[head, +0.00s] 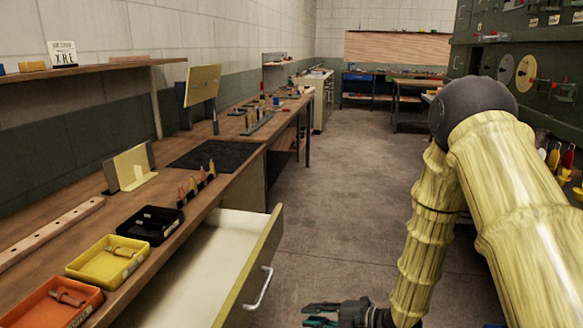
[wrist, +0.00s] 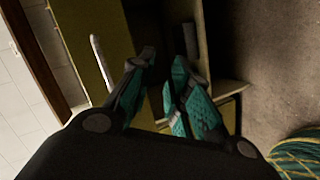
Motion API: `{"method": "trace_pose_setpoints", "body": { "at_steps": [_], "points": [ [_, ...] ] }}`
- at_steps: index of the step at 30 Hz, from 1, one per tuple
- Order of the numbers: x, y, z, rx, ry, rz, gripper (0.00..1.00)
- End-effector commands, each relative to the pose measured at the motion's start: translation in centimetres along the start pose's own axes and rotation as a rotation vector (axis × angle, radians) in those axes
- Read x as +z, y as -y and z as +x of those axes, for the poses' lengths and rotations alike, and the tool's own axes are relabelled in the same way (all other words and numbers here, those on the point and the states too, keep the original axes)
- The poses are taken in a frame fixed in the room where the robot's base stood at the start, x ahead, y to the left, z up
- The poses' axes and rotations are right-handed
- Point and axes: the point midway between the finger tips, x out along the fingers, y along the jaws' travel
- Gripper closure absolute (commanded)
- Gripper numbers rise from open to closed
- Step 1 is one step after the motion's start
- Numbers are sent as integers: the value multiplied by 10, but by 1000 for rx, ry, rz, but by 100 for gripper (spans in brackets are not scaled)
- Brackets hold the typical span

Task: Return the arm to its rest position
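My arm, with a yellow bamboo-like surface, comes in from the right of the head view and bends down at a dark round joint. My gripper (head: 310,314) is low at the bottom edge, over the floor to the right of the open drawer (head: 213,248). In the wrist view its teal and grey fingers (wrist: 167,62) stand apart with a narrow gap, and nothing shows between them. The drawer's pale handle (head: 258,289) is left of the gripper and apart from it. A pale bar, apparently the handle, also shows in the wrist view (wrist: 101,62).
The long wooden workbench (head: 60,225) runs along the left with orange (head: 88,310), yellow (head: 80,265) and black (head: 150,222) trays. The drawer juts into the aisle. The concrete floor (head: 345,190) ahead is clear. A dark green tool panel (head: 530,50) stands at right.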

Motion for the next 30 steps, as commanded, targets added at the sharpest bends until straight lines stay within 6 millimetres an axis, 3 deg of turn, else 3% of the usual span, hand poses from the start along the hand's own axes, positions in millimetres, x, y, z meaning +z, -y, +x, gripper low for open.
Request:
{"method": "trace_pose_setpoints", "body": {
  "at_steps": [1,5,9,14,18,24,30],
  "points": [
    [6,27,-1,-24,62,125,81],
    [20,94,-10,-71,247,467,81],
    [24,170,-33,-107,462,826,81],
    [12,254,-70,-122,724,1201,81],
    [-9,316,-108,-108,958,1480,81],
    [-41,372,-152,-65,1219,1735,81],
    [-72,409,-189,-11,1433,1903,81]
  ]
}}
